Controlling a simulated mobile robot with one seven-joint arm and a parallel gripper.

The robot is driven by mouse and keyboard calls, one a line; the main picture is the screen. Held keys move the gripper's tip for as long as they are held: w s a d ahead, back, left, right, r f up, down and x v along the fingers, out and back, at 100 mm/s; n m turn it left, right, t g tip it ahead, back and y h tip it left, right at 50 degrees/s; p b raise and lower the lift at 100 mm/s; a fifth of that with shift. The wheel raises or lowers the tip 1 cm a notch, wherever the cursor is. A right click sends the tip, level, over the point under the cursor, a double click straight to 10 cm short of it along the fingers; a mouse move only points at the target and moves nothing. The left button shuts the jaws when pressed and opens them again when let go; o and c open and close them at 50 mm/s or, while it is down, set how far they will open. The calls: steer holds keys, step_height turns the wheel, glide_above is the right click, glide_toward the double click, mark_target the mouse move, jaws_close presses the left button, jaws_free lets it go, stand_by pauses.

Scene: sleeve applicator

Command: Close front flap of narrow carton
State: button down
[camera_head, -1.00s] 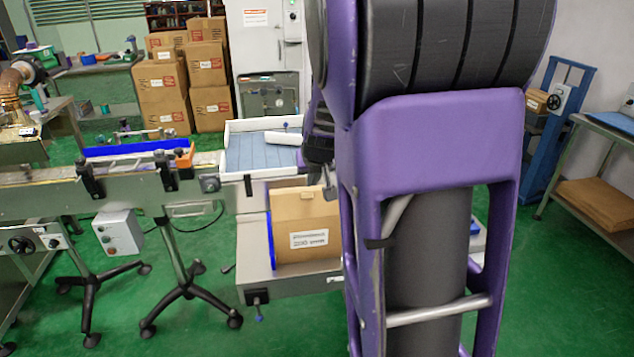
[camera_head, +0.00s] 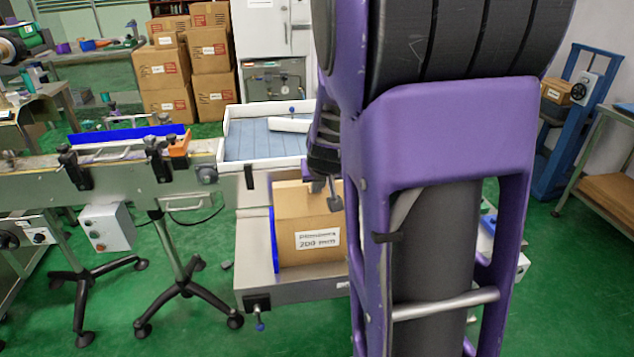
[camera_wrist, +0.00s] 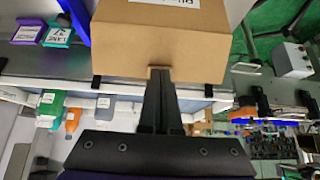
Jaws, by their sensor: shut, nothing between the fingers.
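The narrow carton (camera_head: 307,240) is brown, with a white label on its front. It stands on a grey stand, beside a blue side guide (camera_head: 273,240). Its front flap (camera_head: 295,200) is the plain panel above the label, and my arm covers the carton's right side. In the wrist view the flap (camera_wrist: 160,45) fills the upper middle, with part of the label beyond it. My gripper (camera_wrist: 160,70) is shut and empty, its fingertips at the flap's free edge and seemingly touching it. In the head view my gripper (camera_head: 333,195) is in front of the flap's right part.
A white-rimmed tray (camera_head: 265,135) with a blue slatted bed lies behind the carton. A conveyor (camera_head: 110,175) with clamps and an orange block runs to the left. Several stacked boxes (camera_head: 165,75) stand at the back. Green floor is open in front.

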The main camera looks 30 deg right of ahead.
steer(key=shift+w+p, duration=0.25)
steer(key=shift+p, duration=0.25)
steer(key=shift+w+d+g, duration=0.1)
steer(key=shift+g, duration=0.3)
steer(key=shift+w+p, duration=0.1)
steer(key=shift+p, duration=0.35)
steer(key=g+p, duration=0.1)
steer(key=p, duration=0.1)
steer(key=w+g+p, duration=0.1)
steer(key=shift+w+d+r+y+p, duration=0.1)
steer(key=shift+w+d+y+p, duration=0.1)
steer(key=shift+d+y+p, duration=0.15)
steer(key=g+p, duration=0.1)
steer(key=w+g+p, duration=0.1)
steer(key=shift+d+f+y+p, duration=0.1)
steer(key=shift+f+y+p, duration=0.15)
steer(key=shift+f+p, duration=0.05)
steer(key=shift+g, duration=0.4)
steer(key=shift+w+d+f, duration=0.2)
steer(key=shift+w+f, duration=0.55)
steer(key=shift+f, duration=0.05)
steer(key=shift+w+d+f, duration=0.15)
steer(key=shift+w+f, duration=0.55)
steer(key=shift+f, duration=0.05)
